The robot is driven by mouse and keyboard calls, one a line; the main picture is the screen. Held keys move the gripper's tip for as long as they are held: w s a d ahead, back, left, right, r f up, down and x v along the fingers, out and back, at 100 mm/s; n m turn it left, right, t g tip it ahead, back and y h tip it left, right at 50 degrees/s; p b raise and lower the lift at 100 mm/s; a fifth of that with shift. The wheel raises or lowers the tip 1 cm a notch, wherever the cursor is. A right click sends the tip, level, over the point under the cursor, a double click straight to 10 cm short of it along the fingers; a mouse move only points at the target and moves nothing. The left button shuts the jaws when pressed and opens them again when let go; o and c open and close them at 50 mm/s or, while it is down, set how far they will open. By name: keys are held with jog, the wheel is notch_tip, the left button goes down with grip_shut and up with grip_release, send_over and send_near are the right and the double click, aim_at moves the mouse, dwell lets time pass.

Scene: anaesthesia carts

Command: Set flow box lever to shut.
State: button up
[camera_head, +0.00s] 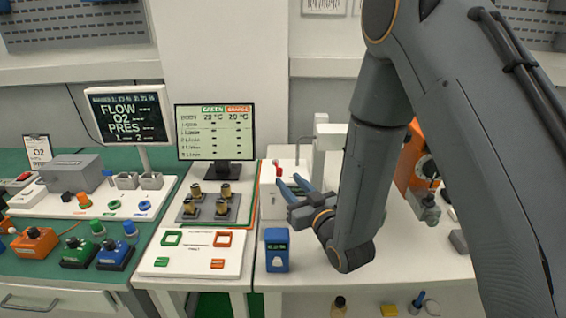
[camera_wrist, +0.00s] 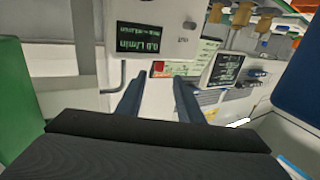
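The flow box (camera_head: 271,200) is a white box in the middle of the bench in the head view, with a small red lever (camera_head: 277,167) near its top. My gripper (camera_head: 288,180) is beside the box, to its right, with its two blue-grey fingers apart and pointing towards the lever. I see nothing held between them. In the wrist view, the spread fingers (camera_wrist: 157,82) reach towards a white housing (camera_wrist: 95,20) with a dark display showing upside-down "0.0 L/min" text (camera_wrist: 145,37). I cannot make out the lever clearly there, nor tell whether a finger touches it.
A blue box with a small screen (camera_head: 277,250) stands in front of the flow box. A monitor (camera_head: 215,132) and a tray of brass fittings (camera_head: 210,207) are to the left. An orange device (camera_head: 412,165) stands behind my arm. The white bench front is mostly clear.

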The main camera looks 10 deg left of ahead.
aim_at(281, 171)
jog(key=shift+p+x, duration=1.4)
jog(key=shift+x, duration=2.6)
